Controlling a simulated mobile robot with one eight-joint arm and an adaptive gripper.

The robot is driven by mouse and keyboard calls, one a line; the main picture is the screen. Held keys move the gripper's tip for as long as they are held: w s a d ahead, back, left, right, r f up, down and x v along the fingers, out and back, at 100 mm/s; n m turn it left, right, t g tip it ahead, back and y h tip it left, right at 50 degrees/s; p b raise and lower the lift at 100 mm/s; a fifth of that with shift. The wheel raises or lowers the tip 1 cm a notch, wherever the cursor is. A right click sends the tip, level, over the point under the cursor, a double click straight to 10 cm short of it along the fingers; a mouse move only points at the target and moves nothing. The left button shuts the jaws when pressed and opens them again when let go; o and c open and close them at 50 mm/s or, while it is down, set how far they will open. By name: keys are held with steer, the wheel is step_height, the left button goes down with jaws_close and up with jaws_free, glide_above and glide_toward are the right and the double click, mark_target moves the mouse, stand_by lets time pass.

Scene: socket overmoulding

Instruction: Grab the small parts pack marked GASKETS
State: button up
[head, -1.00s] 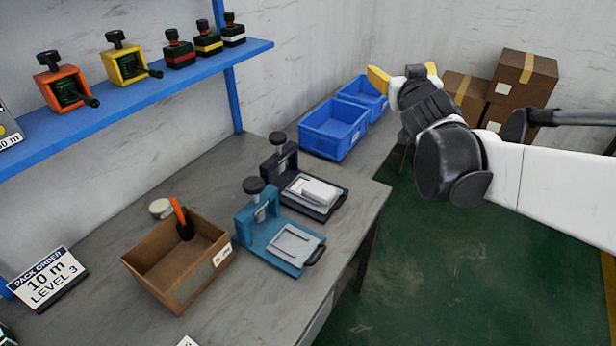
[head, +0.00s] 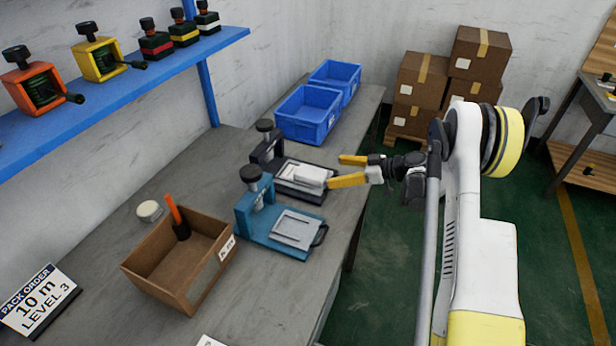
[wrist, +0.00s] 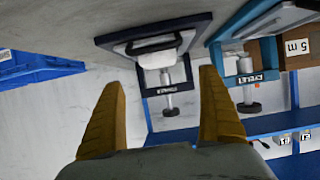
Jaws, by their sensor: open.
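No lettering reading GASKETS can be made out in either view. A pale, blocky white item (head: 312,175) lies on the plate of the black press (head: 291,192); I cannot tell whether it is a parts pack. My gripper (head: 338,171) is open and empty, its yellow fingers pointing left, just right of the black press in the head view. In the wrist view my open gripper (wrist: 160,82) frames the black press (wrist: 155,45), which appears upside down with a pale item (wrist: 165,58) on it. The insides of the blue bins (head: 308,116) are not clear.
A blue-teal press (head: 275,240) and a cardboard box (head: 165,290) stand nearer on the grey bench. A pack order sign (head: 40,303) is at left. A blue shelf (head: 120,85) holds several devices. Stacked cartons (head: 425,80) stand behind.

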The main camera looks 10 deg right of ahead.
mark_target(311, 172)
steer(key=b+x, duration=0.4)
steer(key=x, duration=0.6)
steer(key=shift+w+a, duration=0.15)
steer(key=shift+a, duration=0.15)
steer(key=shift+c, duration=0.3)
steer(key=c, duration=1.2)
steer(key=shift+r, duration=0.1)
